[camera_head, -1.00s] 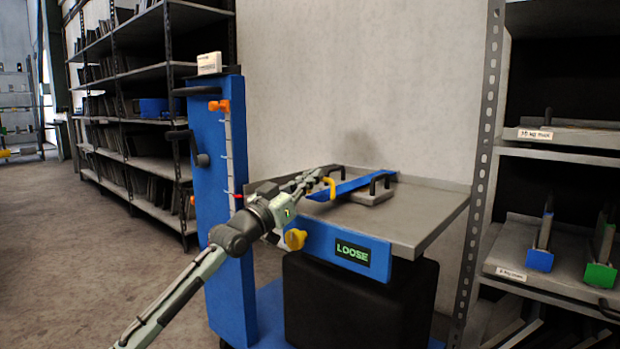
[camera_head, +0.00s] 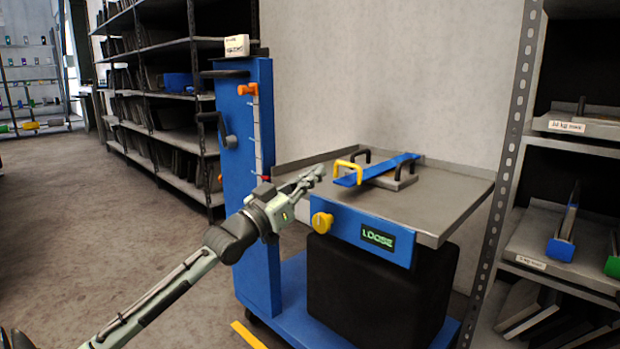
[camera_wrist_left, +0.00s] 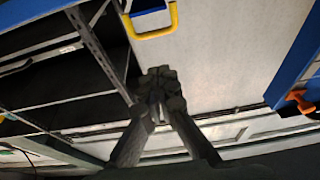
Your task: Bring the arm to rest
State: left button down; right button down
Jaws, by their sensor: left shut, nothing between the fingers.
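My left gripper (camera_head: 313,177) is shut and empty. It hangs in the air over the front left of the lift cart's grey tabletop (camera_head: 451,202), just left of the yellow handle (camera_head: 346,165) and apart from it. In the left wrist view the closed fingers (camera_wrist_left: 160,82) show with nothing between them, and the yellow handle (camera_wrist_left: 150,33) is beyond their tips. The yellow handle belongs to a die with a blue strip (camera_head: 376,171) and black handles, which lies on the tabletop. My right gripper is out of view.
The cart has a blue column (camera_head: 237,190), a yellow knob (camera_head: 322,222) and a display (camera_head: 377,236) reading "LOOSE". An orange clip (camera_head: 247,89) is on the column's scale. Shelves (camera_head: 165,85) stand behind left, and a rack (camera_head: 570,205) stands close on the right. Floor at left is clear.

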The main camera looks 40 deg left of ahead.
pick_arm(q)
jog(key=shift+s+f, duration=0.25)
jog(key=shift+s, duration=0.3)
